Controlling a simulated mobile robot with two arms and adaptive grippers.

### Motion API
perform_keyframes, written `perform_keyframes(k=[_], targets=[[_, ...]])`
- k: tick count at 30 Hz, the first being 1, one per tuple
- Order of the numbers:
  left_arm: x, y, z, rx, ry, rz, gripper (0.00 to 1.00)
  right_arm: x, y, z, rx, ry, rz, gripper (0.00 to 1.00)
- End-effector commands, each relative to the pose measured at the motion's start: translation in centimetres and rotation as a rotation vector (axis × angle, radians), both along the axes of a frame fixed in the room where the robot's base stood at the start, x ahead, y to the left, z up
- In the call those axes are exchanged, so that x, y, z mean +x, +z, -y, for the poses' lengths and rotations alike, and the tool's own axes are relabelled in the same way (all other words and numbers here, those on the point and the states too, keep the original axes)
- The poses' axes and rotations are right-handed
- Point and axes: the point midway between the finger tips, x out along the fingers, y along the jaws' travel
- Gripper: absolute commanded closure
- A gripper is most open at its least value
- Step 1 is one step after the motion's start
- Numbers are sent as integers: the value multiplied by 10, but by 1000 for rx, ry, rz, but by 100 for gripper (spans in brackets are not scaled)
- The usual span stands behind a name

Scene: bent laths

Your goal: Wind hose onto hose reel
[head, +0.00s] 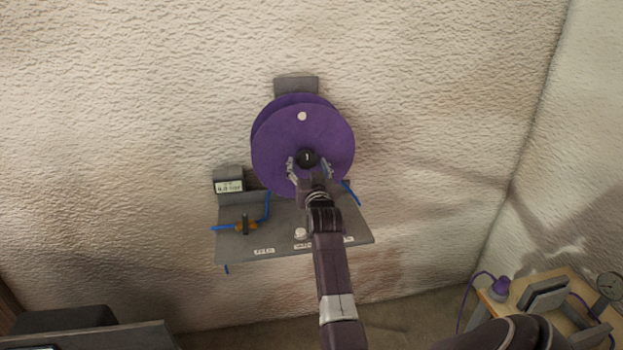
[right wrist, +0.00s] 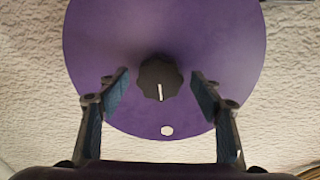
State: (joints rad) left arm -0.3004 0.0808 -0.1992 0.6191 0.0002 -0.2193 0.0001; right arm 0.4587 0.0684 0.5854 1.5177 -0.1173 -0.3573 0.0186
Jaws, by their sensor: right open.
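The hose reel (head: 285,135) has purple discs and is mounted on the textured wall. A black knob (head: 307,157) with a white mark sits at its centre; a white dot (head: 302,116) is near its upper rim. My right gripper (head: 309,170) is open, its fingers on either side of the knob and apart from it. The right wrist view also shows the knob (right wrist: 160,78) between the open fingers (right wrist: 163,92), with nothing held. A blue hose (head: 267,207) shows in short pieces by the shelf; the part behind the reel and my arm is hidden. My left gripper is not in view.
A wooden table (head: 520,315) with a purple cable (head: 466,300) stands at lower right.

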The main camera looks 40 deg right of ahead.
Motion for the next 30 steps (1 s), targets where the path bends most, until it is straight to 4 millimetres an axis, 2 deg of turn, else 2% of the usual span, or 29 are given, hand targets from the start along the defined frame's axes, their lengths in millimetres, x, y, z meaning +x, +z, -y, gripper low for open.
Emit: perform_keyframes(k=[9,15,21,30], targets=[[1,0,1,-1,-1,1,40,-50,-2,-35,0,1,-1,40],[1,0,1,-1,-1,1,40,-72,-2,-49,1,0,-1,40],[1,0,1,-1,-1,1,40,-79,-1,-54,1,0,-1,40],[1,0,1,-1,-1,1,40,-79,-1,-54,1,0,-1,40]])
